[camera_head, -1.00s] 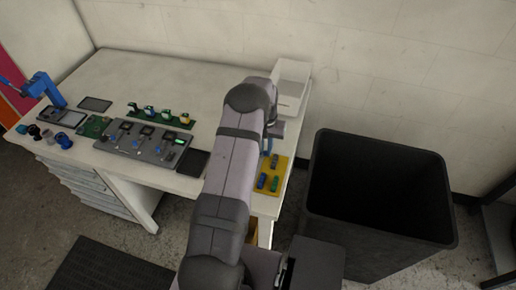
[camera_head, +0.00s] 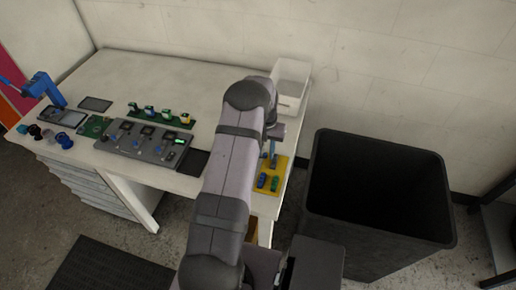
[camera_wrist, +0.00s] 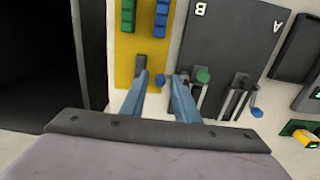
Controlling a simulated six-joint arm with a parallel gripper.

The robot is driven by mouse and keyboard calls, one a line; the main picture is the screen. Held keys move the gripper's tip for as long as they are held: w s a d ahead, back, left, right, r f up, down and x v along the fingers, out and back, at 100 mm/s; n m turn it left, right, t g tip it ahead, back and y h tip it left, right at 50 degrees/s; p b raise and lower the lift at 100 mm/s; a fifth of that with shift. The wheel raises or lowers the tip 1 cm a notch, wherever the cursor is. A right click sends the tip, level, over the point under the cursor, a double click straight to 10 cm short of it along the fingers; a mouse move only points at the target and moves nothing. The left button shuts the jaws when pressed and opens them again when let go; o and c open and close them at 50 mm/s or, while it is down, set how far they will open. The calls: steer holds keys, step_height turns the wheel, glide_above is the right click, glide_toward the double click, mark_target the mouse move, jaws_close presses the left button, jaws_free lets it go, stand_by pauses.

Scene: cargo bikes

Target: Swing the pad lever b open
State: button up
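In the wrist view, a dark grey pad (camera_wrist: 222,38) carries the letters B and A. Levers stand along its near edge. The one on the B side, with a green knob (camera_wrist: 203,75), seems to be pad lever b. A grey lever (camera_wrist: 236,91) and a blue knob (camera_wrist: 257,112) are to its right. My gripper (camera_wrist: 161,75) is open, its blue fingers spread. The right finger is close to the green-knob lever, on its left; I cannot tell whether they touch. The left finger is over the yellow tray (camera_wrist: 128,47). In the head view my arm hides part of the pad.
The yellow tray (camera_head: 283,170) holds several blue and green blocks at the bench's right end. A large black bin (camera_head: 375,210) stands right of the bench. A control panel (camera_head: 145,141) lies to the left.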

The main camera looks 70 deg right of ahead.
mark_target(265, 154)
steer(key=shift+r, duration=0.1)
steer(key=shift+r+p, duration=1.3)
steer(key=shift+r, duration=0.85)
steer(key=shift+r+p, duration=0.85)
steer(key=shift+r, duration=0.7)
